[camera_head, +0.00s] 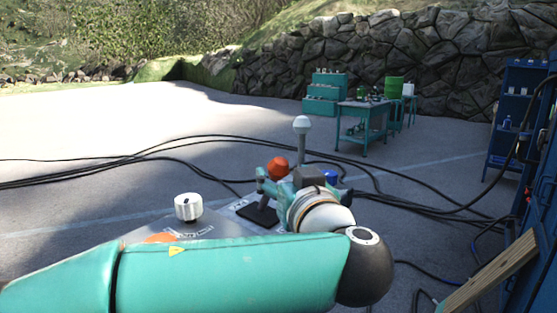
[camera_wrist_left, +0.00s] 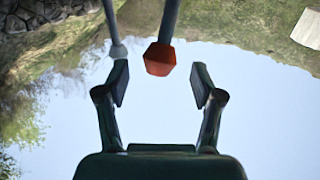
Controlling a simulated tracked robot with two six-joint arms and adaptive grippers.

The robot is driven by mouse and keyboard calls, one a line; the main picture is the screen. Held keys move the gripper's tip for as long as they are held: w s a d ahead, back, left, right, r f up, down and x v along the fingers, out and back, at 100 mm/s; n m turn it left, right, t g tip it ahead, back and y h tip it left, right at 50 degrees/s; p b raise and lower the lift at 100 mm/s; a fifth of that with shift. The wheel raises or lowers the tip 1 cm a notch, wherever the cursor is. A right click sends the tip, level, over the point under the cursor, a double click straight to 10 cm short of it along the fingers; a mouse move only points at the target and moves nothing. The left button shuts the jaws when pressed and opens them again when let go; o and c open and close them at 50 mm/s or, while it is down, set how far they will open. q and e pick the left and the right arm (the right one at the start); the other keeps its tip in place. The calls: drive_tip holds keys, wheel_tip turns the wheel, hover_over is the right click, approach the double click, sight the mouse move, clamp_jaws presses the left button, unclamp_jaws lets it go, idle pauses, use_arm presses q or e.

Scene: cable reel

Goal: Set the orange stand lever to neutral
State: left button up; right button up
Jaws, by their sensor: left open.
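The orange lever's knob (camera_head: 278,167) stands up from a control stand (camera_head: 205,225) ahead of me. In the left wrist view the orange knob (camera_wrist_left: 159,60) hangs from a dark stem in the upside-down picture, centred between the fingertips but toward their far side. My left gripper (camera_head: 268,181) is open and empty, with a finger on each side of the knob's line; I see no contact. A pale-grey-knobbed lever (camera_head: 302,125) stands close beside it; in the wrist view its knob (camera_wrist_left: 118,50) is near one fingertip.
A white dial (camera_head: 188,207) sits on the stand, with an orange part (camera_head: 160,238) mostly hidden behind my arm. A blue part (camera_head: 331,176) is right of the gripper. Black cables (camera_head: 150,153) cross the ground. A work table (camera_head: 362,110) and blue shelf (camera_head: 512,120) stand farther off.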

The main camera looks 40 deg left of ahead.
use_arm(q)
drive_tip(key=shift+p+x, duration=0.45)
drive_tip(key=shift+x, duration=1.55)
drive_tip(key=shift+c, duration=0.3)
clamp_jaws()
